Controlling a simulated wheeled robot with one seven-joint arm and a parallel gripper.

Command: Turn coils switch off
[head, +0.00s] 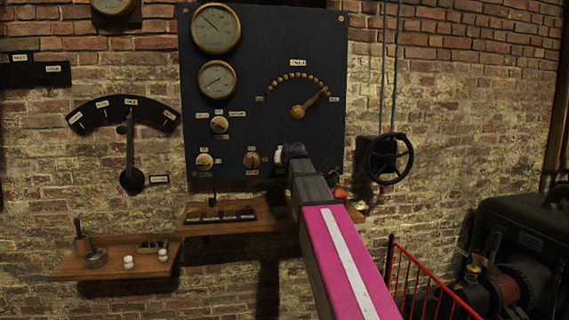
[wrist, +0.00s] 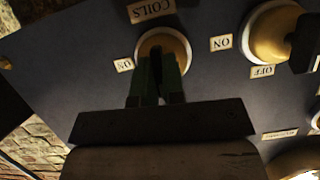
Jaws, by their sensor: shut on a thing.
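The coils switch (wrist: 163,45) is a round brass-rimmed rotary switch on a dark panel. It shows in the wrist view beneath an upside-down COILS label (wrist: 151,9). In the head view my gripper (head: 293,153) reaches the lower right of the panel (head: 270,60) and hides the switch there.
Another brass switch (wrist: 272,35) with an OFF label (wrist: 262,71) is close at the right in the wrist view. The panel also carries gauges (head: 215,29) and a dial lever (head: 310,103). A handwheel (head: 388,158) is to the right, and a wooden shelf (head: 235,227) is below.

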